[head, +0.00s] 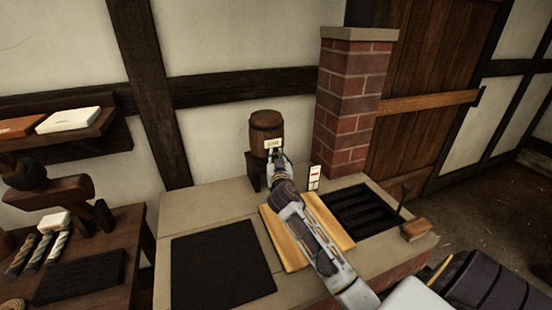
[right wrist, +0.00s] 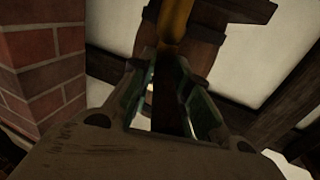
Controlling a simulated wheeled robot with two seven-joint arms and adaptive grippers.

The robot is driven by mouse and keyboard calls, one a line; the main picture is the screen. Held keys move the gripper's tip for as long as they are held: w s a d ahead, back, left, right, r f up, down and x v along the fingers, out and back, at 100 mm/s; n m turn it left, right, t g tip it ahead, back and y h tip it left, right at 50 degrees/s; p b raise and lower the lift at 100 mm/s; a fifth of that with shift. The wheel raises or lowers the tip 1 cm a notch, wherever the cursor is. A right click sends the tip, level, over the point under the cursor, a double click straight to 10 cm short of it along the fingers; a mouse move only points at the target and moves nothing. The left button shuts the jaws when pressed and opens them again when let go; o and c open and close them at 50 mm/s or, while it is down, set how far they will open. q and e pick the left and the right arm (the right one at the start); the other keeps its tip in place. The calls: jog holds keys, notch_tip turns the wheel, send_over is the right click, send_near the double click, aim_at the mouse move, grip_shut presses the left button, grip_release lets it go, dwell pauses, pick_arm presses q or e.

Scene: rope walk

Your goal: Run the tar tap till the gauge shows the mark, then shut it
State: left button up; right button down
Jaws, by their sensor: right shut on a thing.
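The tar barrel (head: 266,128), small and brown with a pale label (head: 272,143), sits on a dark stand (head: 253,172) at the back of the stone-topped hearth. My right gripper (head: 275,158) is in front of the barrel, below its label, and is shut on the tap, which it largely hides in the head view. In the right wrist view a yellow brass part of the tap (right wrist: 174,28) shows beyond the fingers (right wrist: 172,95). A white gauge (head: 314,177) with a red mark stands right of the gripper; its level is too small to read. My left gripper is out of view.
A brick pillar (head: 352,105) rises behind the gauge. A wooden board (head: 284,238) lies under my right arm. A dark grate (head: 361,208) is to its right, a black plate (head: 221,270) to its left. A side bench (head: 128,235) holds several rope pieces.

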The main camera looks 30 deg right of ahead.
jog(key=c, duration=1.4)
grip_release()
jog(key=shift+v, duration=5.95)
